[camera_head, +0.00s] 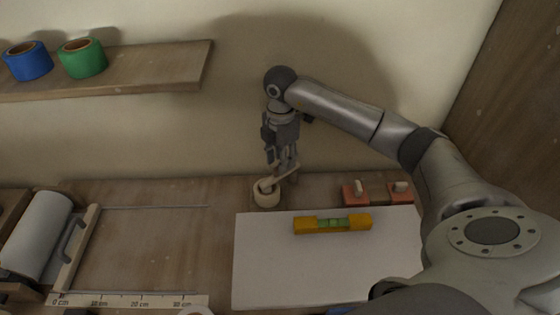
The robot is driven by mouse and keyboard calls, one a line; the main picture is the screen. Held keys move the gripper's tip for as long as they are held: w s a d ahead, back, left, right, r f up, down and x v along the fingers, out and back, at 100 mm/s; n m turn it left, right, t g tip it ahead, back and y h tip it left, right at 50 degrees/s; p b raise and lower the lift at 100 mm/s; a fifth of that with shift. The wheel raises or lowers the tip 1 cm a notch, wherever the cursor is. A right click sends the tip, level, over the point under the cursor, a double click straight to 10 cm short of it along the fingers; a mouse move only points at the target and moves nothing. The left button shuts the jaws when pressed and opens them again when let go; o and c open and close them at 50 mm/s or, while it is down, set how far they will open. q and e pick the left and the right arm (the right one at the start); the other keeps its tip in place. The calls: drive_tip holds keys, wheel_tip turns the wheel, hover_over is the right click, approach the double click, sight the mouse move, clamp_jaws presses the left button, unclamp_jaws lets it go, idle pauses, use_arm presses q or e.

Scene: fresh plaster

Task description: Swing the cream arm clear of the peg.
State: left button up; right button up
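The cream arm (286,172) is a short pale bar above a round cream base (266,200) at the back of the bench, in the head view. It slants up to the right from the base. A small grey-dark piece, perhaps the peg, shows at the base's top, but I cannot make it out clearly. My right gripper (283,163) reaches down from above, its fingers at the bar's raised right end. I cannot tell whether they grip it or are only beside it. My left gripper is not in view.
A yellow spirit level (333,223) lies on a white sheet (268,270) in front. Two reddish blocks (355,193) (400,191) with pale knobs stand at the back right. A white roll (38,235) is at left. A wall shelf (150,72) holds blue and green tape rolls.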

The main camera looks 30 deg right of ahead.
wheel_tip(320, 180, down, 2)
drive_tip(key=shift+f, duration=0.4)
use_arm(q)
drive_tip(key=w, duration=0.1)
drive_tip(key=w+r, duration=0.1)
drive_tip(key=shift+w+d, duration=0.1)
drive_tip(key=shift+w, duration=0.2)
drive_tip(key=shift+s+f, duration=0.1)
use_arm(e)
drive_tip(key=shift+c, duration=0.6)
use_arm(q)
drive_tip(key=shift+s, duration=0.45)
use_arm(e)
clamp_jaws()
